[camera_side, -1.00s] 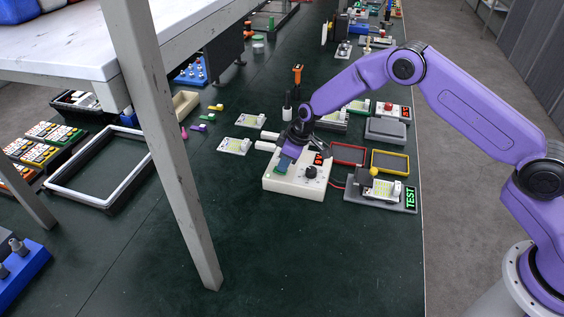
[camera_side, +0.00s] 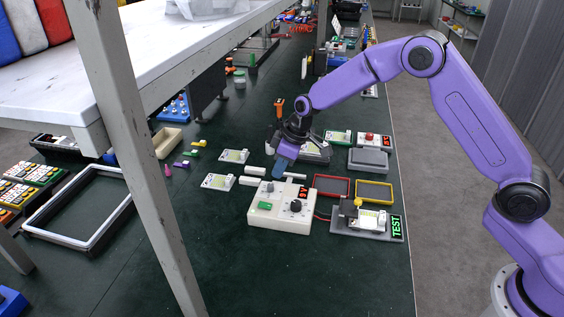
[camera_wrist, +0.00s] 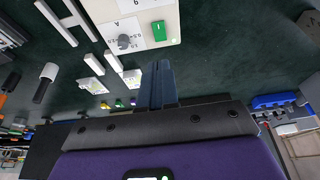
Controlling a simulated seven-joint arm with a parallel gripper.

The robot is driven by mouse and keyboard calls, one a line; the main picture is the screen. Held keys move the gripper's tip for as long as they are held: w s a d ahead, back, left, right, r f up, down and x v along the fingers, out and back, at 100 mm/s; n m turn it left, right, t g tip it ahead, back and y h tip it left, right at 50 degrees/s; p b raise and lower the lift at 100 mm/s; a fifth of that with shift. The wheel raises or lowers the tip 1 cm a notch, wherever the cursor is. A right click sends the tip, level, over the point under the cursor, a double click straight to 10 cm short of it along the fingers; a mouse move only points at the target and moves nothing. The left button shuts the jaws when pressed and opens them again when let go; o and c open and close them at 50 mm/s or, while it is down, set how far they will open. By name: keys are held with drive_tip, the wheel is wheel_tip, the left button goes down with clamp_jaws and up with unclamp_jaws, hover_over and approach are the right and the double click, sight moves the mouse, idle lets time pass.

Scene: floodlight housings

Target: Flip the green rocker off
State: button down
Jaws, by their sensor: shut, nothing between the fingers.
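The green rocker (camera_side: 264,205) sits on the left part of the top of a cream control box (camera_side: 280,222), beside a dark round knob (camera_side: 295,206). In the wrist view the green rocker (camera_wrist: 158,30) is near the top edge, with a small bright spot close to it. I cannot tell which way it is tipped. My gripper (camera_side: 279,173) points down, shut and empty, above the box's far edge and apart from the rocker. In the wrist view its blue fingers (camera_wrist: 163,72) are together, just short of the box.
A grey test stand (camera_side: 390,229) with a lit green TEST sign is right of the box. Red (camera_side: 331,187) and yellow (camera_side: 374,191) frames lie behind it. White bars and small plates lie at the back left. The green bench in front of the box is clear.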

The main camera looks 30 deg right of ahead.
drive_tip(key=shift+v, duration=1.05)
drive_tip(key=shift+a, duration=0.1)
drive_tip(key=shift+w+a+r, duration=0.15)
drive_tip(key=shift+w+a, duration=0.25)
drive_tip(key=shift+w, duration=0.15)
approach(261, 204)
drive_tip(key=x, duration=0.5)
drive_tip(key=shift+w, duration=0.15)
drive_tip(key=shift+x, duration=0.8)
